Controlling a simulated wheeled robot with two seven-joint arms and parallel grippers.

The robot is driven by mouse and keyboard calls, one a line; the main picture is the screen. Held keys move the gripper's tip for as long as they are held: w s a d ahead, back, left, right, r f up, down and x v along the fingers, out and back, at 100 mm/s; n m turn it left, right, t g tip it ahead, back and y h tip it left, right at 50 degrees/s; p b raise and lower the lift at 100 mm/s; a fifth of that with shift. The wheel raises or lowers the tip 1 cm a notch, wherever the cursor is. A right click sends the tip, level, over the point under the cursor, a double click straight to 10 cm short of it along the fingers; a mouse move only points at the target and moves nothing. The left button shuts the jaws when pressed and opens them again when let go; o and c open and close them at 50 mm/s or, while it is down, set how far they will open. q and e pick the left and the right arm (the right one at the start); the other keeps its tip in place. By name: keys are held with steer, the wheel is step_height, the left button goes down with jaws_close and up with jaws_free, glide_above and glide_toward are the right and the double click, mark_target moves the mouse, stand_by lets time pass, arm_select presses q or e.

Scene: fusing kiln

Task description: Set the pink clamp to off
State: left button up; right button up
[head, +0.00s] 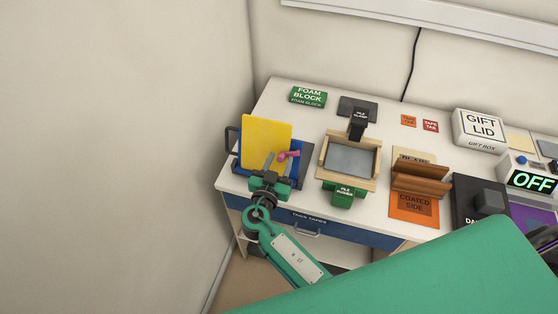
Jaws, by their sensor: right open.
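The pink clamp (290,154) is small and sits in front of the right part of a yellow panel (266,134). Its pink arm points to the right and slightly up. My right gripper (277,163) is open, with its two grey fingers pointing up in front of the panel. The right finger overlaps the clamp in the picture; I cannot tell whether they touch. The gripper hides the clamp's lower part and base. My left gripper is not in view.
The yellow panel stands in a blue holder (298,172) at the table's left end, near the wall. To the right are a wooden frame (325,168), a green block (343,195), a brown rack (420,185) and a box reading OFF (531,181). A drawer handle (307,230) sticks out below.

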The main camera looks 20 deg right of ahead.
jaws_close()
